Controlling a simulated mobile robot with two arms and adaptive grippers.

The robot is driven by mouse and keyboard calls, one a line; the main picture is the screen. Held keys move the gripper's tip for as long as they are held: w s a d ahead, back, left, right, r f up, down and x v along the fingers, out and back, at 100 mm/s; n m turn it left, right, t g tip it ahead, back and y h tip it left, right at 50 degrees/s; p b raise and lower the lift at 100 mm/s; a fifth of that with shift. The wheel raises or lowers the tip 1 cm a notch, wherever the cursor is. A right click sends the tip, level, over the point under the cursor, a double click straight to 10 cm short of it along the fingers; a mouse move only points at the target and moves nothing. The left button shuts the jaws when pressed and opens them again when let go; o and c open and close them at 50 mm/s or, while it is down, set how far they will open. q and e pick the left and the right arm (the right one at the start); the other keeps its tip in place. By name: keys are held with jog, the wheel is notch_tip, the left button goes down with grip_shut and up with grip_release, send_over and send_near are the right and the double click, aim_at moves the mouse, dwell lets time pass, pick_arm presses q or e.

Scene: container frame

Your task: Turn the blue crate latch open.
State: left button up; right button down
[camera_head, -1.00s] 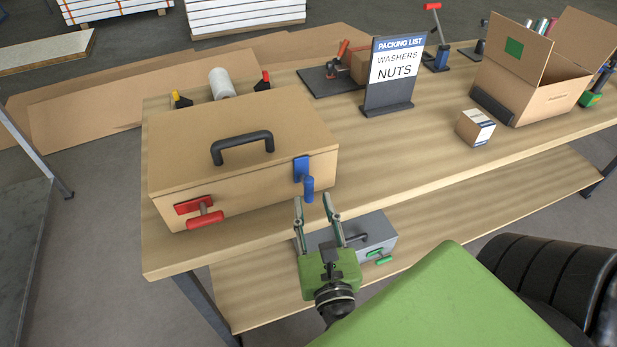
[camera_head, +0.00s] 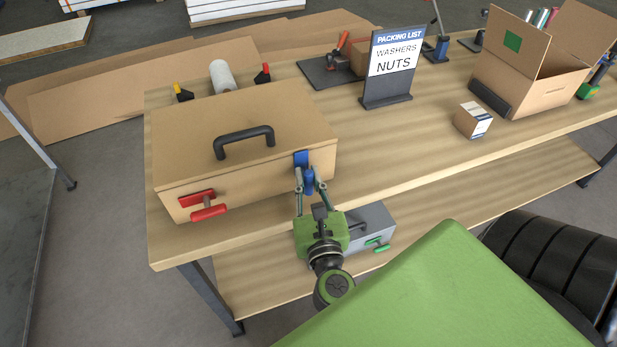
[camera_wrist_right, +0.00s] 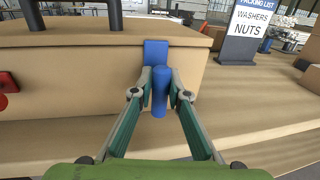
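The tan crate (camera_head: 230,155) stands on the bench with its lid down. Its blue latch has a plate (camera_head: 301,158) and a handle (camera_head: 308,180) hanging down at the right end of the front face. In the right wrist view the blue handle (camera_wrist_right: 159,92) hangs upright between my fingertips. My right gripper (camera_head: 312,188) is open around the handle, one finger on each side; small gaps seem to show in the wrist view. A red latch (camera_head: 205,206) is at the left of the same face, its handle lying nearly level. My left gripper is not in view.
A grey case (camera_head: 374,222) with a green latch sits on the lower shelf, behind my right gripper. A packing list sign (camera_head: 393,62), small carton (camera_head: 473,120) and open cardboard box (camera_head: 545,85) stand farther right.

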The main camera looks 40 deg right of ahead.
jog(key=shift+n, duration=0.3)
jog(key=n+b, duration=0.1)
jog(key=n, duration=0.2)
jog(key=shift+a+n+t, duration=0.15)
jog(key=shift+n+t, duration=0.15)
jog(key=shift+t, duration=0.1)
jog(key=n, duration=0.2)
jog(key=n+t, duration=0.1)
jog(key=n, duration=0.2)
jog(key=shift+w+a+f, duration=0.1)
jog(key=shift+a+f, duration=0.05)
jog(key=shift+a, duration=0.05)
jog(key=n+y+p, duration=0.1)
jog(key=n, duration=0.4)
jog(key=shift+a+f+t, duration=0.1)
jog(key=shift+t, duration=0.3)
jog(key=n, duration=0.3)
jog(key=n+y+p, duration=0.1)
jog(key=n, duration=0.1)
jog(key=shift+f+n+t+y, duration=0.2)
jog(key=shift+n+t+y, duration=0.1)
jog(key=shift+n+t, duration=0.1)
jog(key=shift+n, duration=0.3)
jog(key=c, duration=2)
grip_release()
jog(key=shift+a, duration=0.1)
